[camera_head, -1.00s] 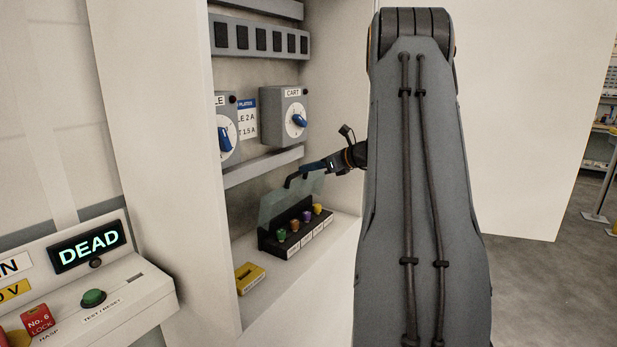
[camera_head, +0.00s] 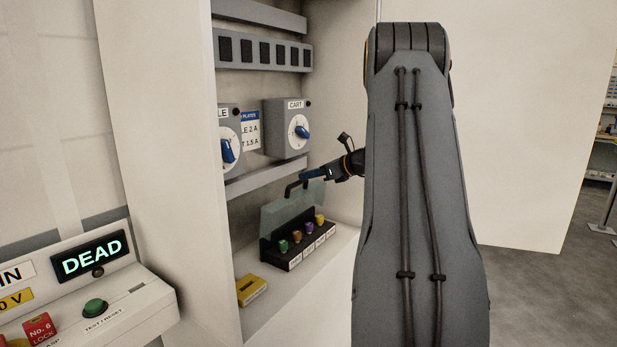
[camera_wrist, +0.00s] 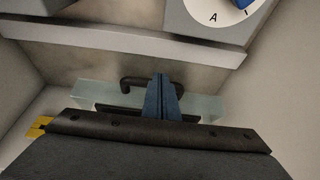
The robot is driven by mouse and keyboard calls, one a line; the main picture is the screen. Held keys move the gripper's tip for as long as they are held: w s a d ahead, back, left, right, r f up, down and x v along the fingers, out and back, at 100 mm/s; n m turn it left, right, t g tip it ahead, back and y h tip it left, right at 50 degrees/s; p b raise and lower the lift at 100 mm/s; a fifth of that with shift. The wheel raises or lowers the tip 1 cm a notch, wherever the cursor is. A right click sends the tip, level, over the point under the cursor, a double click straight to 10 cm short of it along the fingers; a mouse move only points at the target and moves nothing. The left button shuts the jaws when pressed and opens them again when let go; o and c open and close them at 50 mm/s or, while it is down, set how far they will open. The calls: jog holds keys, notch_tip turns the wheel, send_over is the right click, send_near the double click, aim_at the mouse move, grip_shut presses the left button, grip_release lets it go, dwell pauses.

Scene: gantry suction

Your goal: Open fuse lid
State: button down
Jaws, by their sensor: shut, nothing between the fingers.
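The fuse lid (camera_head: 280,208) is a clear greenish panel with a black bar handle (camera_head: 292,188) on its upper edge. It stands raised behind the black fuse block (camera_head: 298,247), which holds several coloured fuses. My gripper (camera_head: 303,177) is shut and empty, its blue fingers at the handle's right end in the head view. In the wrist view the lid (camera_wrist: 92,95) lies beyond my shut fingers (camera_wrist: 160,80), and the handle (camera_wrist: 133,80) shows just left of the fingertips. I cannot tell whether the fingers touch the handle. The fingers and wrist hide part of the block there.
The block sits on the shelf (camera_head: 290,290) of a narrow cabinet. A yellow block (camera_head: 251,290) lies left of it. The CART dial box (camera_head: 288,128) and a grey rail (camera_head: 263,170) are above. A side panel reading DEAD (camera_head: 90,255) stands at left.

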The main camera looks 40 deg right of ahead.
notch_tip(320, 180, up, 9)
jog(key=s+p, duration=0.1)
jog(key=p, duration=0.4)
jog(key=shift+s+d+r+p, duration=0.15)
jog(key=shift+s+d+p, duration=0.05)
jog(key=shift+s+p, duration=0.15)
